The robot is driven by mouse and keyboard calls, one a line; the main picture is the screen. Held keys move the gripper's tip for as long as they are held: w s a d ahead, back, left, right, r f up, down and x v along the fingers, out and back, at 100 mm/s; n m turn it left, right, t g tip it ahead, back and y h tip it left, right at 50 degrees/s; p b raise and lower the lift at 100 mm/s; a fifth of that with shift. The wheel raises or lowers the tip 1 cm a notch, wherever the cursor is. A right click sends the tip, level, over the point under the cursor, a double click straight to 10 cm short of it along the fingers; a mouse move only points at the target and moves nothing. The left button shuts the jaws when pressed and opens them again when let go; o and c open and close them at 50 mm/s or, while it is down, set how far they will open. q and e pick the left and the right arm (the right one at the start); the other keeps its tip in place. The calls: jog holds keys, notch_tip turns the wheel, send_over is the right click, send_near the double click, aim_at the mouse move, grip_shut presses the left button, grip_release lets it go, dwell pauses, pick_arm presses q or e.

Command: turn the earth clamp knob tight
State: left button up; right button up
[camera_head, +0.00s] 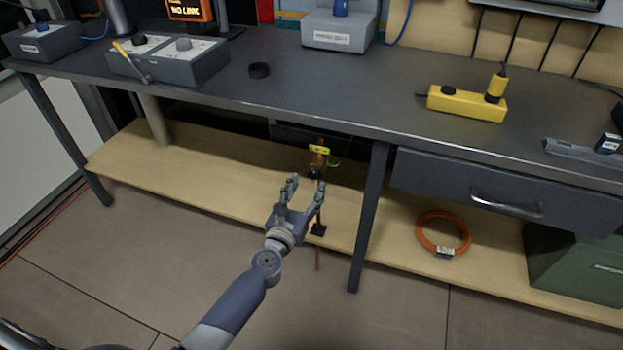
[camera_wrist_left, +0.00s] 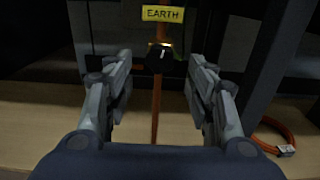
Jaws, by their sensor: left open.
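The earth clamp has a yellow tag reading EARTH (camera_wrist_left: 163,14), which also shows in the head view (camera_head: 319,149). Below the tag is a dark round knob (camera_wrist_left: 160,58) with a pale mark on its face; in the head view the knob (camera_head: 314,173) is small and partly hidden. My left gripper (camera_head: 305,183) is open and empty in front of the knob. In the left wrist view its fingers (camera_wrist_left: 160,75) stand either side of the rod, with the knob ahead between them. No contact shows. My right gripper is in neither view.
A bench leg (camera_head: 370,215) stands close right of the gripper. An orange cable coil (camera_head: 424,236) and a green box (camera_head: 575,262) are further right. The floor in front is clear.

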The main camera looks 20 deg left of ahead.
aim_at(313, 176)
pick_arm(q)
jog(key=shift+w, duration=2.2)
jog(key=c, duration=1.1)
